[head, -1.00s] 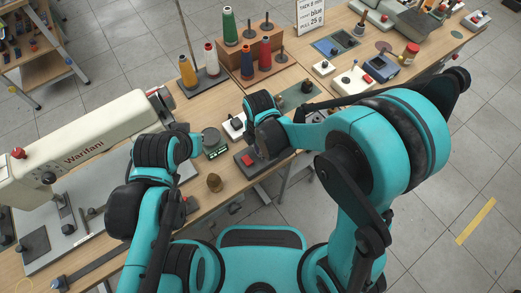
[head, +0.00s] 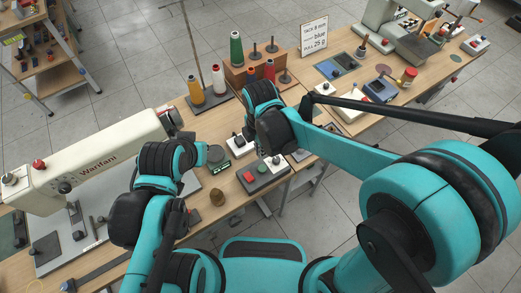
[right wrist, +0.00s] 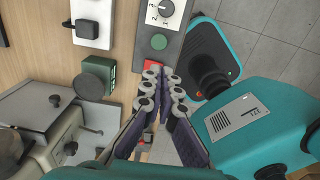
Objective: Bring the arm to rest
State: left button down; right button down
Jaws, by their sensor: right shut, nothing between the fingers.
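My right arm reaches in from the right over the table. Its gripper (head: 273,159) hangs below the black wrist, near the grey control box (head: 264,178), and is mostly hidden in the head view. In the right wrist view the gripper (right wrist: 162,76) has its fingertips together, with nothing between them. They appear over the lower end of the control box (right wrist: 165,35), by its red button; I cannot tell the height gap. My left arm (head: 165,160) is bent beside the sewing machine; its fingers are hidden.
The white sewing machine (head: 95,160) stands at left. Thread cones (head: 236,48) and a wooden spool rack (head: 275,75) stand behind the right wrist. A small brown object (head: 217,197) sits near the table's front edge. Open floor (head: 350,235) lies in front of the table.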

dwell(0.3)
jog(key=s+d+r+m+t+b, duration=0.2)
jog(key=d+m+t, duration=0.1)
jog(key=d+m, duration=0.7)
jog(key=s+d+r+m+t+b, duration=0.1)
jog(key=s+d+r+m+t, duration=0.2)
jog(key=d+m, duration=0.7)
jog(key=m+t, duration=0.1)
jog(key=m, duration=0.4)
jog(key=shift+d+r+b, duration=0.15)
jog(key=shift+r+b, duration=0.1)
jog(key=shift+b, duration=0.1)
